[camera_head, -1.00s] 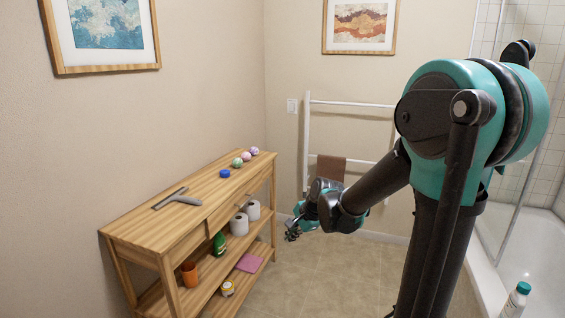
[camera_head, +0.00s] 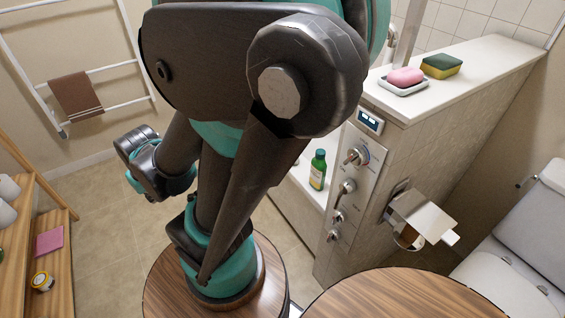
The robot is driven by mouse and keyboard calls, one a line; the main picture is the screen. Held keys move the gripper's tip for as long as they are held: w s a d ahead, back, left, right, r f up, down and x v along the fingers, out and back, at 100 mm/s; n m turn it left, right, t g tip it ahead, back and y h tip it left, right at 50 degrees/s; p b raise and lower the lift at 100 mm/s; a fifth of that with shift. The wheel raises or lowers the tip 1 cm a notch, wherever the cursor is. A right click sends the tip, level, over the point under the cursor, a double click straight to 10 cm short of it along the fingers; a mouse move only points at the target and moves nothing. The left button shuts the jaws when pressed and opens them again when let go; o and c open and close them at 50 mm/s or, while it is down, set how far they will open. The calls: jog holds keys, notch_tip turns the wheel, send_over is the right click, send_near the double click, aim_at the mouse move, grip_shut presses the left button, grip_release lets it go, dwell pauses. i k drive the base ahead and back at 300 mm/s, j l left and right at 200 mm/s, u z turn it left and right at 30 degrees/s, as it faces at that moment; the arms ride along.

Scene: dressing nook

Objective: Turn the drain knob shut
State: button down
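A grey control panel (camera_head: 348,190) is fixed to the end of the tiled half wall, right of centre. It carries several metal knobs in a column: a large top knob (camera_head: 357,156), one with a lever (camera_head: 346,187), and smaller ones (camera_head: 338,216) and (camera_head: 332,236) below. I cannot tell from any marking which is the drain knob or how it is set. My gripper (camera_head: 134,182) is at the left over the floor, far from the panel. It is small and mostly hidden behind the wrist, so its fingers cannot be made out.
A small display (camera_head: 369,121) sits above the knobs. A toilet paper holder (camera_head: 418,216) juts out right of the panel, near the toilet (camera_head: 515,255). A green bottle (camera_head: 317,170) stands on the tub edge. Soap (camera_head: 405,76) and a sponge (camera_head: 441,66) lie on the ledge.

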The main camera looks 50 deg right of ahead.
aim_at(334, 234)
jog(key=k+j+z, duration=0.15)
jog(key=j, duration=0.3)
jog(key=j+z, duration=0.1)
jog(key=j, duration=0.35)
jog(key=z, duration=2.4)
jog(key=k+l+u, duration=0.1)
jog(key=k, duration=0.45)
jog(key=k+l+u, duration=0.1)
jog(key=k, duration=0.45)
